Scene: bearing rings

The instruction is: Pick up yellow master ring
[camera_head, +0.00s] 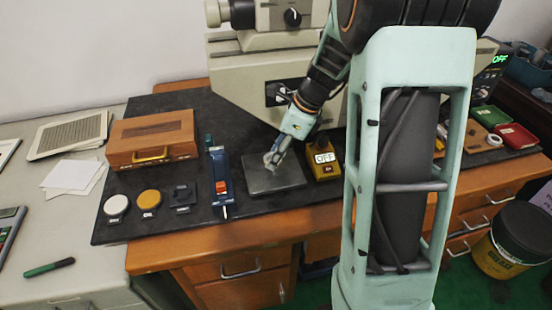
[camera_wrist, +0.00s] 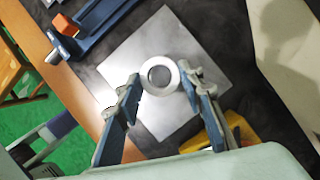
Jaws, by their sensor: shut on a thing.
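No ring that is clearly yellow shows in either view. My gripper (camera_head: 272,163) is low over a square grey metal plate (camera_head: 292,183) on the dark mat. In the wrist view, my gripper's two fingers (camera_wrist: 161,81) are shut on a pale silvery ring (camera_wrist: 149,66), one fingertip at each side. The plate (camera_wrist: 195,50) lies under the ring; I cannot tell whether the ring touches it. At the right in the head view, a small yellow item (camera_head: 438,147) is partly hidden behind my arm; its shape is unclear.
Farther left are a yellow disc (camera_head: 148,200), a white disc (camera_head: 116,205) and a wooden case (camera_head: 153,138). A large machine (camera_head: 245,75) stands behind.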

